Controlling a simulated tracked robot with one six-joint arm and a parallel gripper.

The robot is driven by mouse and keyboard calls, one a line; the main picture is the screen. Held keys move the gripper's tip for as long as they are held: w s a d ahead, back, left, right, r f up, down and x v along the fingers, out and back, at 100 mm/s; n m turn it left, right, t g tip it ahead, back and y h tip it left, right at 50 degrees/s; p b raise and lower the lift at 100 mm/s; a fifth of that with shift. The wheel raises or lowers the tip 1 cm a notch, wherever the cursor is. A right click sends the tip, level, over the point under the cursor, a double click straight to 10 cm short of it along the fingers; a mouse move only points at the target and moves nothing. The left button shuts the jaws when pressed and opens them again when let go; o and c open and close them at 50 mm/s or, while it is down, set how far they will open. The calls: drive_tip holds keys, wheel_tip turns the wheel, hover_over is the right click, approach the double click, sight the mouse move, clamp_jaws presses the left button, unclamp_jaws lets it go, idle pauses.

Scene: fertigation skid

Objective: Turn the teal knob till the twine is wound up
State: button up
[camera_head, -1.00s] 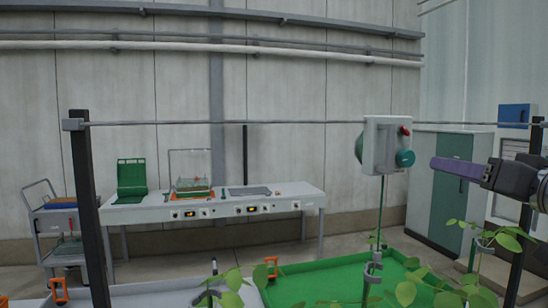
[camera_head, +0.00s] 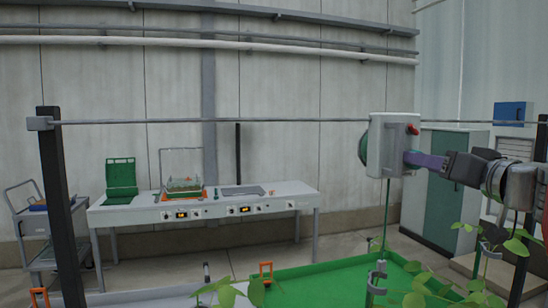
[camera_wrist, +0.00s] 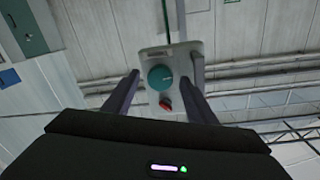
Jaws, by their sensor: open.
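A white winder box (camera_head: 378,150) hangs on the horizontal wire, with a green spool at its left side. Its teal knob is largely hidden behind my gripper (camera_head: 408,158) in the head view. In the wrist view the teal knob (camera_wrist: 160,77) shows plainly, with a white mark, on the pale box face. My purple fingers are open, one on each side of the knob; I cannot tell whether they touch it. A red lever (camera_wrist: 165,104) sits beside the knob. Green twine (camera_head: 386,215) hangs straight down from the box toward a plant and a grey clip (camera_head: 377,278).
The wire (camera_head: 250,121) runs between dark posts (camera_head: 62,200). Leafy plants (camera_head: 420,290) stand below, near a green tray (camera_head: 330,283). A white bench (camera_head: 150,212) and a green cabinet (camera_head: 450,190) stand behind. The air around the box is clear.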

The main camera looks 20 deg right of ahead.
drive_tip(key=shift+w, duration=0.75)
drive_tip(key=c, duration=1.1)
drive_tip(key=shift+o, duration=0.2)
